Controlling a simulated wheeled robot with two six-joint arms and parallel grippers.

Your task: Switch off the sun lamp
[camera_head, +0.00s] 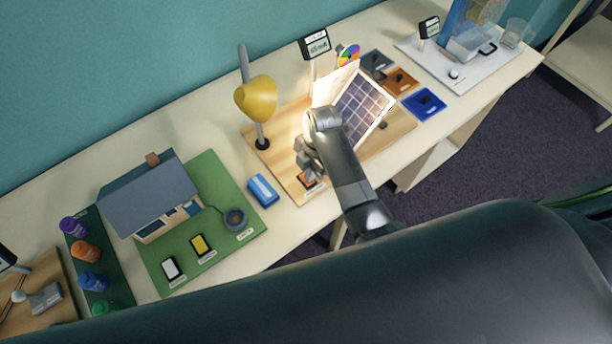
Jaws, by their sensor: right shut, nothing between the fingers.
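The sun lamp (257,97) has a yellow shade on a grey stand and rises from the left part of a wooden board (287,118). A bright patch of light falls on the board and on the tilted solar panel (367,108) beside it, so the lamp looks lit. My right gripper (307,172) is shut and empty, low over the front edge of the board. A small orange-brown part (311,181) shows right by its fingertips. Whether they touch it is unclear, and the gripper and arm partly hide it. My left gripper is not in view.
A blue box (263,190) lies left of the board. A model house (150,195) stands on a green base (213,173) further left. Coloured tiles (424,104) lie right of the panel, and a small display (315,44) stands behind. Bare tabletop shows along the front.

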